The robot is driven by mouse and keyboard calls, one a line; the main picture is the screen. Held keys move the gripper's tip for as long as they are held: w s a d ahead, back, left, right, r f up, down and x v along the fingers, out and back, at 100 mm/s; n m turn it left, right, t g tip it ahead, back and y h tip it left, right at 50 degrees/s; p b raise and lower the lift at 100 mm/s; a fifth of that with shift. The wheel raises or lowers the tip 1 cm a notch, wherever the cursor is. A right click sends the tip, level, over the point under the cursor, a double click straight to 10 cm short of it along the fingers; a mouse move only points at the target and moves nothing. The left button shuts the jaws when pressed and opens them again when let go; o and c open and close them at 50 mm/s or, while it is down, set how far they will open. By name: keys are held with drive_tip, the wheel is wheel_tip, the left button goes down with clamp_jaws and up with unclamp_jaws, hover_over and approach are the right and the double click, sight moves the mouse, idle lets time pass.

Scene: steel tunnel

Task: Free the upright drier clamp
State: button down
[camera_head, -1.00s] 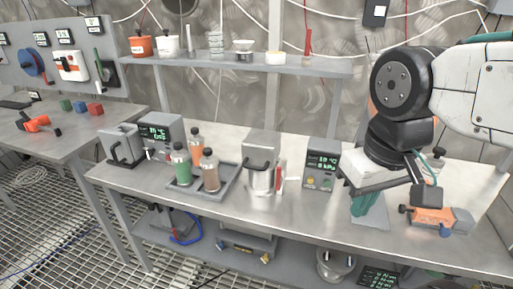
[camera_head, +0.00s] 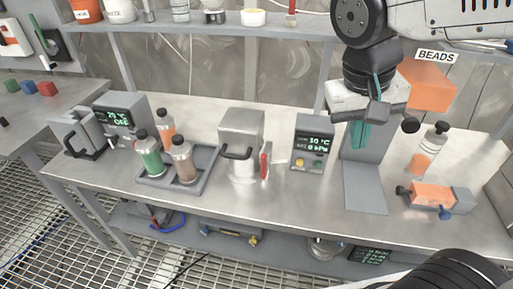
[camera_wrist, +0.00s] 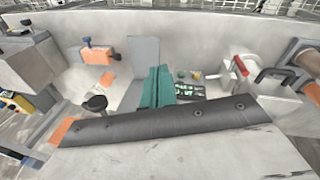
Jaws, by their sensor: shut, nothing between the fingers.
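A grey upright stand (camera_head: 364,190) with a flat foot is on the right part of the bench, partly behind my gripper. I cannot tell how knob, block and stand join; no clamp shows clearly. My gripper (camera_head: 360,135), with teal fingers, is shut and empty in front of the stand. In the wrist view the fingers (camera_wrist: 158,88) point over the bench.
An orange fitting (camera_head: 432,195) with black and blue knobs lies at the right, beside a bottle (camera_head: 430,150). Left of the stand are a display box (camera_head: 312,143), a grey canister machine (camera_head: 241,140) and a tray (camera_head: 205,178) of bottles. A shelf (camera_head: 225,30) runs behind.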

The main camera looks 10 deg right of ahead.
drive_tip(key=w+a+f+m+t+h, duration=0.1)
drive_tip(key=w+a+f+h, duration=0.15)
drive_tip(key=w+a, duration=0.75)
drive_tip(key=t+h, duration=0.2)
approach(265, 161)
drive_tip(key=shift+m+y, duration=0.25)
drive_tip(key=shift+m, duration=0.15)
drive_tip(key=w+f, duration=0.1)
drive_tip(key=w+d+f, duration=0.1)
drive_tip(key=f, duration=0.1)
drive_tip(key=w+d+f, duration=0.1)
drive_tip(key=shift+f, duration=0.15)
